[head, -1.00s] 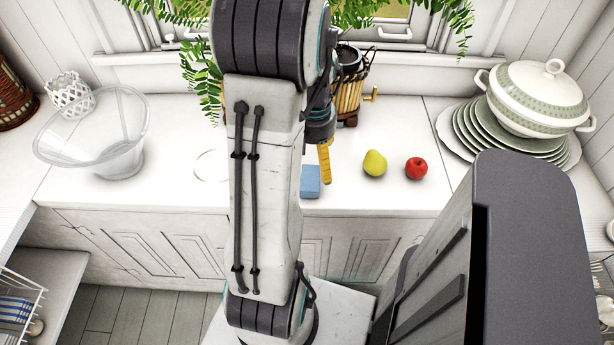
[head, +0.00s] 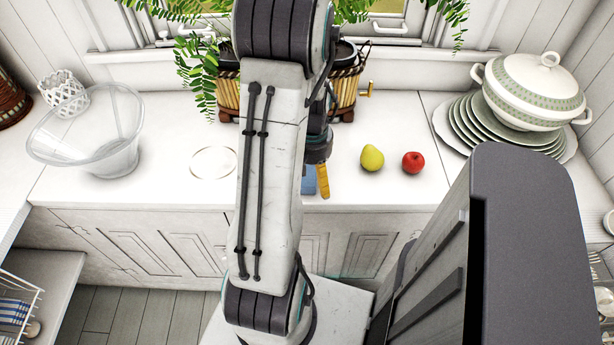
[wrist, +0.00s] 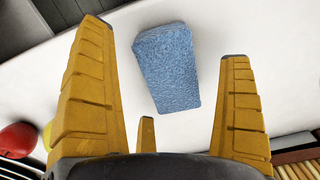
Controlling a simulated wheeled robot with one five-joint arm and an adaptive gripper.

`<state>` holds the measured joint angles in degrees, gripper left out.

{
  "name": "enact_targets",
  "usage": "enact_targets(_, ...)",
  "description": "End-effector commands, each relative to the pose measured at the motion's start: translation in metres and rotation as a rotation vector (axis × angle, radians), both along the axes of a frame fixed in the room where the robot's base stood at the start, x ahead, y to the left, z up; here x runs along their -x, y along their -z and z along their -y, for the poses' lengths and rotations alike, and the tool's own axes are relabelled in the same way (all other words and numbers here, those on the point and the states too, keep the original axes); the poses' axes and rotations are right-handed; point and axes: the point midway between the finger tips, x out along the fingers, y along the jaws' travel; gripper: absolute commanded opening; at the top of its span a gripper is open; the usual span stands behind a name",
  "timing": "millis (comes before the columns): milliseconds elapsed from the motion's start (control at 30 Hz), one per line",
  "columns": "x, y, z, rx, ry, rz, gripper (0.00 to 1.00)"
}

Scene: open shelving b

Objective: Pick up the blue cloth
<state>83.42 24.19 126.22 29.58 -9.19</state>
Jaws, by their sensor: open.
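The blue cloth (wrist: 167,66) looks like a thick, textured blue block lying on the white counter. In the wrist view it is at the upper middle, beyond and between the fingers of my gripper (wrist: 165,45). The yellow fingers are spread wide and do not visibly touch it. In the head view my gripper (head: 322,182) is low over the counter's front edge, and the cloth (head: 309,180) shows just left of a finger, partly hidden by my arm.
A yellow pear (head: 372,158) and a red apple (head: 413,162) sit right of my gripper. A glass bowl (head: 90,135) stands at the left. Stacked plates (head: 500,128) bear a tureen (head: 535,90) at the right. A planter basket (head: 345,97) is behind. A pale ring (head: 213,163) lies left.

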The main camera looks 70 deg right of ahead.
Motion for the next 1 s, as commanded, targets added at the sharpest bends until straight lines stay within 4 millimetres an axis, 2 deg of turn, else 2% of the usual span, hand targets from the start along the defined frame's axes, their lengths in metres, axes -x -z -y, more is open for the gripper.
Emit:
enact_targets(233,-0.0001,0.0006,-0.0001,0.000,0.000,0.000,0.96)
enact_targets(900,-0.0001,0.0004,0.0000,0.000,0.000,0.000,0.36)
enact_targets(1000,0.0000,0.0003,0.0000,0.000,0.000,0.000,0.33)
